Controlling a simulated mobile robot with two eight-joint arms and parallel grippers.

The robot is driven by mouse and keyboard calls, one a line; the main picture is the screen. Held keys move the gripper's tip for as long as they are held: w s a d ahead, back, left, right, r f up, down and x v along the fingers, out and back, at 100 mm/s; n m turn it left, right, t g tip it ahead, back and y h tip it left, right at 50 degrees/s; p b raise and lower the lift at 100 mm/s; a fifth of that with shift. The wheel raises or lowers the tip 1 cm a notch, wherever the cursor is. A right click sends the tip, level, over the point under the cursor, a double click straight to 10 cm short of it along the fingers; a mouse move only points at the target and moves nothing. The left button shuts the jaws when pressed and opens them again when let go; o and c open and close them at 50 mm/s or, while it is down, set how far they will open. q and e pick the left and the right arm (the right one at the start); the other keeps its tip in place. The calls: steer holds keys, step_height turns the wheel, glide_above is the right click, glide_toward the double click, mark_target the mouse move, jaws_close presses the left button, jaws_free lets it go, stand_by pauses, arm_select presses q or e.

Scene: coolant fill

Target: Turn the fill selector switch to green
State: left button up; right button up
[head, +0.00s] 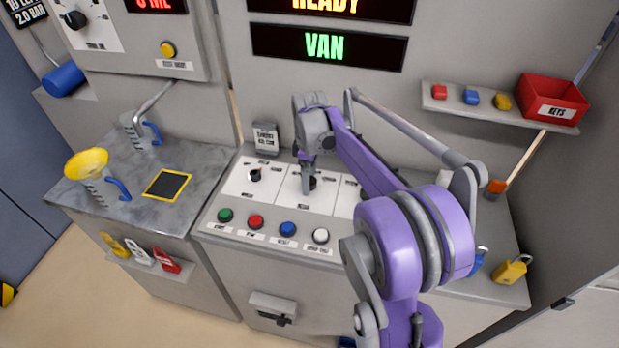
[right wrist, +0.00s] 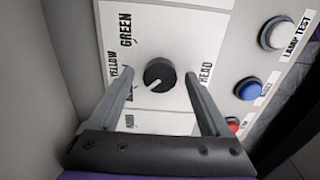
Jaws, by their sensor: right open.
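The selector switch, a black round knob (right wrist: 159,75), sits on a white plate (right wrist: 185,25) in the right wrist view. The words GREEN and YELLOW are printed on its left side; a third label lower down is partly hidden. A pale pointer mark on the knob seems to point to the lower left, toward that third label. My right gripper (right wrist: 160,88) is open, its fingers on either side of the knob with gaps visible. In the head view my right gripper (head: 308,186) is over the middle plate of the console and partly hides its knob. My left gripper is out of view.
A row of green, red, blue (head: 288,229) and white buttons lies in front of the plates. Another knob (head: 254,175) is on the plate to the left. My right arm hides much of the console's right side.

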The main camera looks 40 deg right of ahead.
steer(key=shift+f, duration=0.15)
jaws_close()
stand_by(0.4)
steer(key=shift+m, duration=0.4)
steer(key=m, duration=0.8)
steer(key=shift+m, duration=0.3)
steer(key=m, duration=0.8)
steer(key=shift+b, duration=0.3)
steer(key=shift+m, duration=0.4)
